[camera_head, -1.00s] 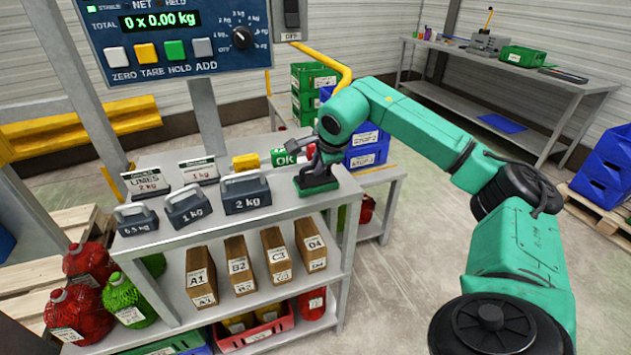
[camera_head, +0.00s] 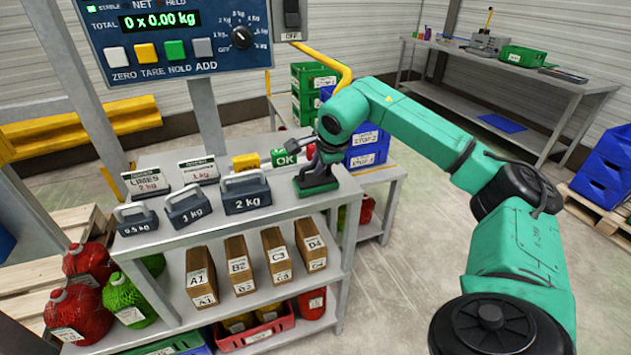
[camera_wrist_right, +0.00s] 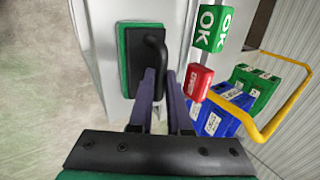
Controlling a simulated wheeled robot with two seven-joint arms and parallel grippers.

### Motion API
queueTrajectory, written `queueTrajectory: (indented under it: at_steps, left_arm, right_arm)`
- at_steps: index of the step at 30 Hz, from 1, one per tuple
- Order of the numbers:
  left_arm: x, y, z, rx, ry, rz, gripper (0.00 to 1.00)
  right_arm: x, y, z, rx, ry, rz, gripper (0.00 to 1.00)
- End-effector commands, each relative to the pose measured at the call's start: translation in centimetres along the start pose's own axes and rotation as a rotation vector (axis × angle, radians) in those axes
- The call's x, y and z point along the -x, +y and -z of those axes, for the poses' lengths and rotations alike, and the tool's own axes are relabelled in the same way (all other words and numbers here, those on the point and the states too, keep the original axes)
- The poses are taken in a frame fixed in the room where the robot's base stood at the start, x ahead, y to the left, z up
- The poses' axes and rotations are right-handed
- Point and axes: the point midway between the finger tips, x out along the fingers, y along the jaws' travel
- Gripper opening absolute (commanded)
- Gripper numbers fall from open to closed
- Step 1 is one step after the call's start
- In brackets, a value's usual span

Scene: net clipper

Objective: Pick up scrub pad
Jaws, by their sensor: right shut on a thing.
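The scrub pad (camera_head: 316,187) has a green base and a dark top with a black handle. It sits at the right end of the grey shelf's top in the head view. In the right wrist view, the scrub pad (camera_wrist_right: 128,55) shows its green edge and curved black handle. My right gripper (camera_head: 311,156) is directly above it, partly hidden by my own wrist. In the wrist view, the right gripper (camera_wrist_right: 161,78) has its two purple-grey fingers at the handle, shut on it. The contact is partly hidden. My left gripper is not in view.
A green OK block (camera_head: 285,157) stands just left of my right gripper, with a yellow block (camera_head: 245,161) beyond it. The 2 kg weight (camera_head: 246,194) sits left of the pad. Blue crates (camera_head: 368,150) stand behind. A scale panel (camera_head: 180,35) hangs above.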

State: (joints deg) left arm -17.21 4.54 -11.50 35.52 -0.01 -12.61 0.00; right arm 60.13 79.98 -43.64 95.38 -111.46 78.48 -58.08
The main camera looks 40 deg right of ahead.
Motion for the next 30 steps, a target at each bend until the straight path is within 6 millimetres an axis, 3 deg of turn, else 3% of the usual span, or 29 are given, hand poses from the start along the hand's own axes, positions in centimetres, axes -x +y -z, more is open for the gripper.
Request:
queueTrajectory:
  at_steps: [11,16,20,27,30]
  left_arm:
    - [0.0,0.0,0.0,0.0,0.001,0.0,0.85]
    - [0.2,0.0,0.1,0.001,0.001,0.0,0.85]
    - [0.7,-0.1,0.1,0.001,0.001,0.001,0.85]
    - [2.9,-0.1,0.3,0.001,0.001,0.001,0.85]
    - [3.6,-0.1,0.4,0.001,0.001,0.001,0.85]
  right_arm:
    - [0.1,-0.1,0.0,0.0,0.0,0.001,0.0]
    - [1.5,-1.1,-0.1,-0.002,-0.002,0.004,0.0]
    - [4.2,-2.9,-0.1,-0.003,-0.005,0.006,0.0]
    - [12.1,-8.2,-0.2,-0.002,-0.007,0.006,0.0]
    - [14.5,-9.7,-0.1,-0.002,-0.005,0.004,0.0]
